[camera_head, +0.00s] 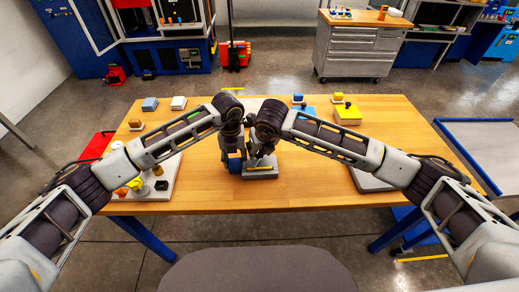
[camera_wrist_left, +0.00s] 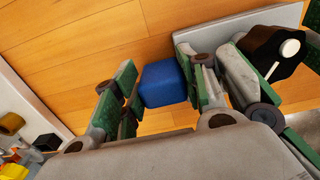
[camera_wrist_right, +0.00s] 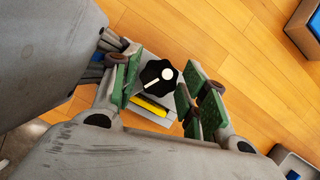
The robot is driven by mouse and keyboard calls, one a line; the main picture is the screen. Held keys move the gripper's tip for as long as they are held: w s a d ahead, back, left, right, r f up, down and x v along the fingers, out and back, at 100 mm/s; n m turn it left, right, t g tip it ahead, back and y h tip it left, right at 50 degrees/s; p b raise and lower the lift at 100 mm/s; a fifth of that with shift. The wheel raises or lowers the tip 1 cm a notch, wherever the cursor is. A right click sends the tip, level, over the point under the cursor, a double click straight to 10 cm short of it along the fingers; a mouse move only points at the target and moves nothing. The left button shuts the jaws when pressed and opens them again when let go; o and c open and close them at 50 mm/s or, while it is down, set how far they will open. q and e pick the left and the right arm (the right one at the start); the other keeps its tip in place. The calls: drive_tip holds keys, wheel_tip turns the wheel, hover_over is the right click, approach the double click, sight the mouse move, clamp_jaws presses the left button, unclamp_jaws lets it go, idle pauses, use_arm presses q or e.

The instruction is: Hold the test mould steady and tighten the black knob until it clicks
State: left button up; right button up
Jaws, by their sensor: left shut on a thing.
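The test mould (camera_head: 261,172) is a grey block with a yellow strip, standing near the middle of the table. Its black knob (camera_wrist_right: 157,74) has a white pointer and also shows in the left wrist view (camera_wrist_left: 275,48). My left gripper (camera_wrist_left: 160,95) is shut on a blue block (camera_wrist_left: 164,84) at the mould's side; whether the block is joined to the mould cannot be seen. My right gripper (camera_wrist_right: 158,90) is open above the mould, with the knob showing between its fingers. In the head view, my arms partly hide the mould and its knob.
A yellow block with a black knob (camera_head: 347,114) stands at the back right of the wooden table (camera_head: 225,200). A pale board (camera_head: 150,192) with several knobs lies at the left, and a grey plate (camera_head: 367,183) at the right. The table's front middle is clear.

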drive_tip(key=shift+o, duration=0.6)
drive_tip(key=shift+s+r, duration=0.1)
drive_tip(key=shift+r, duration=0.05)
drive_tip(key=v, duration=0.7)
drive_tip(key=shift+r, duration=0.35)
drive_tip(key=shift+d, duration=0.1)
use_arm(q)
drive_tip(key=o, duration=1.4)
drive_tip(key=shift+r, duration=0.1)
